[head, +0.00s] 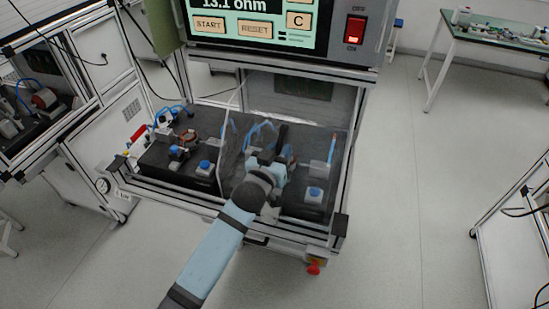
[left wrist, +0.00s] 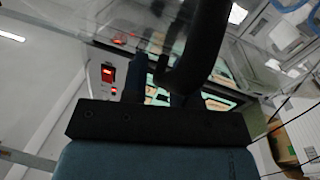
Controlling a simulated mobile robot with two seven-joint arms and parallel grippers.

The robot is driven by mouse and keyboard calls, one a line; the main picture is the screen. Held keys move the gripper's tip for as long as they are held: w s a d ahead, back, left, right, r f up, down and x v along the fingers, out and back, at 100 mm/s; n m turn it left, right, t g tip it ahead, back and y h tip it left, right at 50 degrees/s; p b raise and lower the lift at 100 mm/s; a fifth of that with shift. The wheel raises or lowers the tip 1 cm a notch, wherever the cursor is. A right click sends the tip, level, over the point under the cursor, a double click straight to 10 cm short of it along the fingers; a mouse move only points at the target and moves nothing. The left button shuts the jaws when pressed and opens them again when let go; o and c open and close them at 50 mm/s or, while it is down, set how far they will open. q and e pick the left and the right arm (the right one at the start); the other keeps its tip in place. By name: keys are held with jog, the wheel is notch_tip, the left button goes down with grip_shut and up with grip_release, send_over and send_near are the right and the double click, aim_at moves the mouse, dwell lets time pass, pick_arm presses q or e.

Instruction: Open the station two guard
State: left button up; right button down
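The test station has two bays side by side under a tester. The right bay, with blue-capped blocks and blue tubes, shows through what looks like a clear guard (head: 305,165); its edges are faint, and I cannot tell which bay is station two. My left gripper (head: 272,158) is in front of the right bay, at a dark upright bar (head: 282,137) that may be the guard's handle. In the left wrist view a thick black curved bar (left wrist: 205,45) runs close to the fingers. I cannot tell whether they are closed on it. My right gripper is not in view.
The tester (head: 285,30) reads 13.1 ohm and has a lit red switch (head: 354,30). The left bay (head: 180,150) holds similar fixtures. A red knob (head: 314,268) sits below the front right corner. The floor to the right is clear up to a framed cart (head: 515,220).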

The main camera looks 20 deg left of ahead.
pick_arm(q)
jog(key=s+a+b, duration=0.2)
jog(key=s, duration=1.1)
jog(key=shift+s+a, duration=0.2)
jog(key=shift+a, duration=0.05)
jog(key=s+a+f+m+g+p, duration=0.1)
jog(key=s+f+g, duration=0.2)
jog(key=s+f, duration=0.4)
jog(key=s+a+f+m+g+p, duration=0.1)
jog(key=s+a+f+g+p, duration=0.1)
jog(key=s+f, duration=0.6)
notch_tip(320, 180, down, 6)
jog(key=shift+s+a+r+g, duration=0.25)
jog(key=shift+s+g, duration=0.05)
jog(key=shift+g, duration=0.6)
